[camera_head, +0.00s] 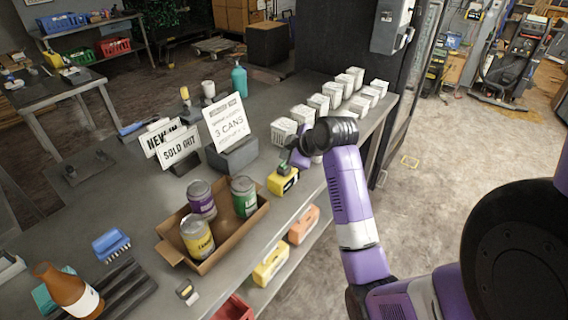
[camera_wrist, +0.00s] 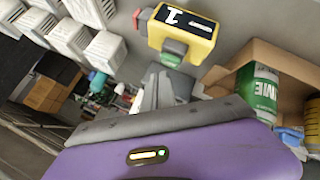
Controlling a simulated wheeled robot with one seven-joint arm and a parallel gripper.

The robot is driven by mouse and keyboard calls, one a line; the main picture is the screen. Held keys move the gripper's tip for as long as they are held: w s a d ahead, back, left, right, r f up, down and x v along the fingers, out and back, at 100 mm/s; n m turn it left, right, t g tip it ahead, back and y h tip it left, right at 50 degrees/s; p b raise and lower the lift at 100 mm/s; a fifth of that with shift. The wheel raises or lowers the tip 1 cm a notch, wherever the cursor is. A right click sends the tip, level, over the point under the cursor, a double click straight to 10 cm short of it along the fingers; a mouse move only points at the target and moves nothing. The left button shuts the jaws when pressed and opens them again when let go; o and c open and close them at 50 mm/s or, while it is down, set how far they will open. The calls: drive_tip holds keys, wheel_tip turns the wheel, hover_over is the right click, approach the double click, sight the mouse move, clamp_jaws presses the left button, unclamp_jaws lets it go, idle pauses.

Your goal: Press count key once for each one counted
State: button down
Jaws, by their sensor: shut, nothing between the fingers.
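A yellow counter (camera_head: 283,182) stands on the bench to the right of an open cardboard box (camera_head: 176,250). In the wrist view the counter (camera_wrist: 186,38) has a dark display that appears to read 1, a green key (camera_wrist: 174,47) and a small red knob on its side. My gripper (camera_head: 288,165) is shut and empty, its tips at or just above the green key; I cannot tell whether they touch. The box holds a purple can (camera_head: 201,199), a green can (camera_head: 244,196) and a yellow can (camera_head: 197,236). The green can also shows in the wrist view (camera_wrist: 258,90).
A sign reading "3 CANS" (camera_head: 228,122) stands behind the box, beside a "SOLD OUT" sign (camera_head: 179,151). Several white cartons (camera_head: 319,104) line the bench's far right.

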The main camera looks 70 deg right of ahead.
drive_tip(key=shift+r+p, duration=2.3)
drive_tip(key=shift+r, duration=0.3)
drive_tip(key=shift+f, duration=0.1)
drive_tip(key=shift+d+b, duration=0.1)
drive_tip(key=shift+b, duration=0.2)
